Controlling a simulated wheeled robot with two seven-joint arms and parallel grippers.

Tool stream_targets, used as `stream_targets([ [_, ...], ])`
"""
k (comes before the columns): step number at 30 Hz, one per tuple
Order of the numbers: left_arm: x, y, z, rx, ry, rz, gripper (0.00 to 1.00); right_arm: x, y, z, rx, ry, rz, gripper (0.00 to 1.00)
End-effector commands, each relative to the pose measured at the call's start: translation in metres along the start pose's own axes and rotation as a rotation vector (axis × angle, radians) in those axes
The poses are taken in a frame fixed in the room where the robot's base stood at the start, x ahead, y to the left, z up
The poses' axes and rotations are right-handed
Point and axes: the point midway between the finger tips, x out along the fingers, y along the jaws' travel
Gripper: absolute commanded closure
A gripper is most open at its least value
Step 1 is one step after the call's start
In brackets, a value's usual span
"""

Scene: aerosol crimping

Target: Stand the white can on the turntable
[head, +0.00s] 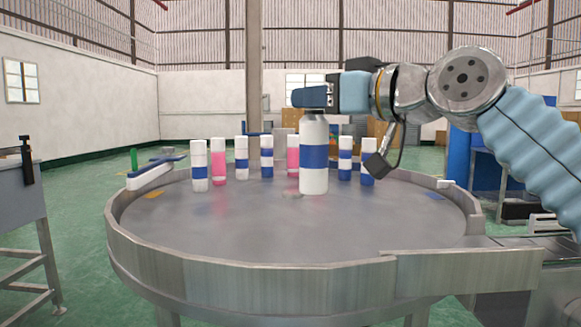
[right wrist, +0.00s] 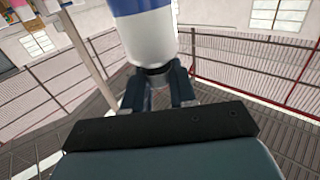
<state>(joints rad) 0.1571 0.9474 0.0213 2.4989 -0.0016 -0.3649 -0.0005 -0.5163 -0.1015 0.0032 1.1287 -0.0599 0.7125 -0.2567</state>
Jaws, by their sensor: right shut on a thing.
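The white can (head: 314,175) with a blue band is upright in the middle of the head view, over the round grey turntable (head: 200,225). My right gripper (head: 311,98) is shut on the can's narrow top, with its arm coming in from the right. In the right wrist view the fingers (right wrist: 158,88) close around the neck of the can (right wrist: 152,45), whose far end is out of frame. I cannot tell whether its base touches the turntable or hangs just above it. My left gripper is not in view.
Several smaller cans stand behind on the turntable, some white with blue bands (head: 241,158), some pink (head: 218,165). A raised metal rim (head: 250,277) surrounds the turntable. Its front and left surface is clear. A grey bench (head: 22,190) stands at far left.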

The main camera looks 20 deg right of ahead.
Motion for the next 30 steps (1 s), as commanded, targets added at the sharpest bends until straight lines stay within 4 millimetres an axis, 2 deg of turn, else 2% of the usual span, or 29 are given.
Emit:
stream_targets([
  [1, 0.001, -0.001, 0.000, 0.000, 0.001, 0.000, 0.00, 0.014, 0.001, 0.008, 0.001, -0.004, -0.001, 1.00],
  [3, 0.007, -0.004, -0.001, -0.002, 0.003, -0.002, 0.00, 0.025, 0.004, 0.024, 0.000, -0.002, 0.000, 1.00],
  [6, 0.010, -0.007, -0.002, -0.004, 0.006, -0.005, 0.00, 0.037, 0.006, 0.038, 0.000, -0.002, 0.000, 1.00],
  [11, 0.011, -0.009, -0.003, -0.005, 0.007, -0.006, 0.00, 0.046, 0.007, 0.047, 0.000, 0.000, 0.000, 1.00],
  [16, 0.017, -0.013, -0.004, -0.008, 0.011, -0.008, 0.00, 0.064, 0.010, 0.071, 0.001, -0.002, 0.000, 1.00],
  [21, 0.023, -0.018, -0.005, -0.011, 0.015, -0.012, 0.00, 0.061, 0.009, 0.094, 0.000, 0.001, 0.000, 1.00],
  [30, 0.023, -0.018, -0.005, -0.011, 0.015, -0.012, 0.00, 0.061, 0.010, 0.096, 0.000, 0.002, 0.000, 1.00],
])
